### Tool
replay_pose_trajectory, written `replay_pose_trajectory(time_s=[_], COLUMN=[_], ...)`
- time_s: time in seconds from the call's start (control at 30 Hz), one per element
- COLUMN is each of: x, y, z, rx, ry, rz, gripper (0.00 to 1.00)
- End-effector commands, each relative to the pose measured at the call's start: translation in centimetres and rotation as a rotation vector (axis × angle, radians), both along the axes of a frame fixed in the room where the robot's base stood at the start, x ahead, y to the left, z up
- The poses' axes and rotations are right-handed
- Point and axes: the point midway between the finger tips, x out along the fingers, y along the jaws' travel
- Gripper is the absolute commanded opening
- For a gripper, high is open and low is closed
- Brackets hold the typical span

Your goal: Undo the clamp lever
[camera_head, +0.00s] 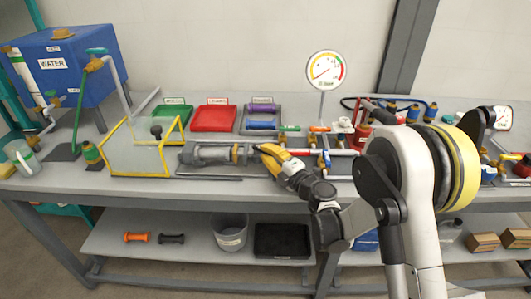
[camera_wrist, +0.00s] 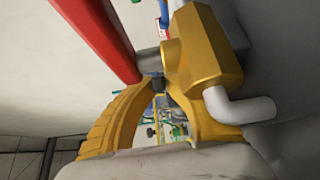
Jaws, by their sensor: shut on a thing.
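My gripper (camera_head: 262,151) has yellow fingers and reaches left, at the right end of a grey cylindrical pump unit (camera_head: 213,154) on the bench. In the wrist view its fingers (camera_wrist: 157,90) curve in from both sides and close on a small dark piece (camera_wrist: 157,84), which I take to be the clamp lever. Most of the lever is hidden by the fingers, and its angle cannot be told. A brass block (camera_wrist: 207,45) with a bent grey pipe covers part of the right finger. A red bar (camera_wrist: 100,38) runs close to the left fingertip.
A yellow-framed clear guard (camera_head: 140,150) stands left of the pump. Green, red and grey trays (camera_head: 214,118) lie behind it. A round gauge (camera_head: 325,69) rises at the back. Pipes and coloured valves (camera_head: 318,140) crowd the area right of my gripper. A blue water tank (camera_head: 70,65) stands far left.

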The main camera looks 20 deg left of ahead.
Motion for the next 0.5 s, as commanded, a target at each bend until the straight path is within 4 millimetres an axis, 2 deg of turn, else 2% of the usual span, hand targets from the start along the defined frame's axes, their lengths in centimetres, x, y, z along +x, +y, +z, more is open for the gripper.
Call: replay_pose_trajectory(time_s=[0.33, 0.37, 0.4, 0.5], x=[0.07, 0.08, 0.08, 0.06], y=[-0.01, 0.0, 0.0, 0.01], z=[0.04, 0.04, 0.04, 0.03], rx=[0.001, 0.001, 0.001, 0.0], ry=[0.001, 0.001, 0.001, 0.0], rz=[0.0, 0.0, 0.0, 0.001], gripper=[0.0, 0.19, 0.23, 0.23])
